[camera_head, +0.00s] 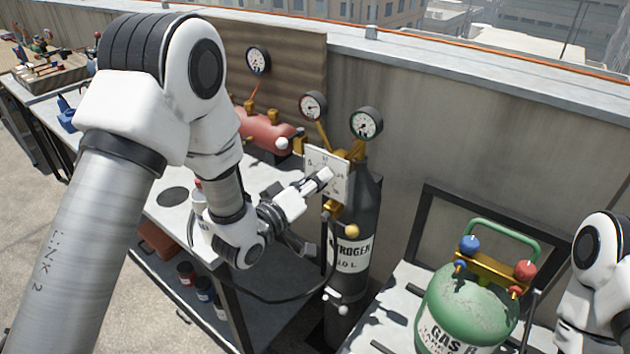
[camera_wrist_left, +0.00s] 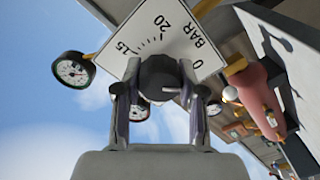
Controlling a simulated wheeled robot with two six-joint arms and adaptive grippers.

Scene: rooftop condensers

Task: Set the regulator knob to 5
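The regulator's white square dial plate (camera_head: 340,160) is on the nitrogen cylinder (camera_head: 368,215) in the head view. In the left wrist view the plate (camera_wrist_left: 200,40) shows 15, 20, 0 and BAR; its other marks are hidden. The dark regulator knob (camera_wrist_left: 160,72) stands in front of it. My left gripper (camera_head: 326,175) reaches the plate, and in the wrist view its fingers (camera_wrist_left: 160,85) lie against both sides of the knob. The knob's pointer is hidden, so its setting cannot be read. My right gripper is out of view.
Two gauges (camera_head: 366,123) (camera_head: 313,106) stand above the regulator. A red tank (camera_head: 265,130) lies behind the left arm. A green gas cylinder (camera_head: 465,310) stands at the right. A black hose (camera_head: 290,298) hangs below my left gripper.

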